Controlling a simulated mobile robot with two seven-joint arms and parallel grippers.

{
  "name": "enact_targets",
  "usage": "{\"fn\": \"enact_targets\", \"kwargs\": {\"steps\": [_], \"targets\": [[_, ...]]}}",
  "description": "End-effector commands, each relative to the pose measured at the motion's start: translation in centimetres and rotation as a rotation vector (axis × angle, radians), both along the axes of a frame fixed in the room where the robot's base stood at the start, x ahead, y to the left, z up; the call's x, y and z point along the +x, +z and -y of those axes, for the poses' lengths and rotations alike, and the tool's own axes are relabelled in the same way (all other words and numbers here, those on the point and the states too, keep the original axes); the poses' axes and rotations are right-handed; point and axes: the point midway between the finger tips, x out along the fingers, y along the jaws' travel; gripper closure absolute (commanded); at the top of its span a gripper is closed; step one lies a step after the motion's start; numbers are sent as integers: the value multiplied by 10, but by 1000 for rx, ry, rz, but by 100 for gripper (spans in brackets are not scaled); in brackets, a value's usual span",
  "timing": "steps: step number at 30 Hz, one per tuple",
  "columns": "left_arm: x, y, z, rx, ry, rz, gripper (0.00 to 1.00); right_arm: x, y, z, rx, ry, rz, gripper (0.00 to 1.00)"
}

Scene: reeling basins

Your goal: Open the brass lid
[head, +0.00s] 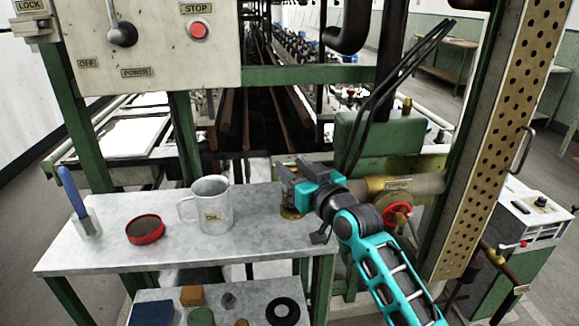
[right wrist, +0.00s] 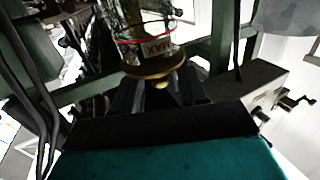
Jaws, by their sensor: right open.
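The brass lid (right wrist: 152,68) with a small knob shows in the right wrist view, on the glass jar (right wrist: 120,18) with a red line and a MAX label. That view appears upside down. My right gripper (right wrist: 158,92) is open, with its fingers on either side of the knob; I cannot tell whether they touch it. In the head view my right gripper (head: 288,176) is over the right end of the grey table, hiding the lid and most of the jar. Only a brass base (head: 291,212) shows below it. My left gripper is not in view.
On the table (head: 262,240) stand a metal OIL mug (head: 214,208), a red-rimmed tin (head: 145,230) and a blue-handled brush (head: 75,195). A control box (head: 150,50) hangs above. A brass pipe (head: 400,188) with a red handwheel (head: 397,216) is right of my gripper.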

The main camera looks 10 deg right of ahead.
Motion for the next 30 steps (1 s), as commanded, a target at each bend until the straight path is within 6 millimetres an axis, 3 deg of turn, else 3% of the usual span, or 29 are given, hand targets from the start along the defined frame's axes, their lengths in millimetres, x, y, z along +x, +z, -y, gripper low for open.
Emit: {"fn": "enact_targets", "kwargs": {"steps": [6, 17, 30], "targets": [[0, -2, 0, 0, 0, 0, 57, 17, 0, -7, 0, 0, 1, 58], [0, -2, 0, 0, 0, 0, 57, 20, 0, -9, 0, 0, 0, 58], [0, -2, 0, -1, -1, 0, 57, 20, 0, -8, 0, -1, 0, 100]]}}
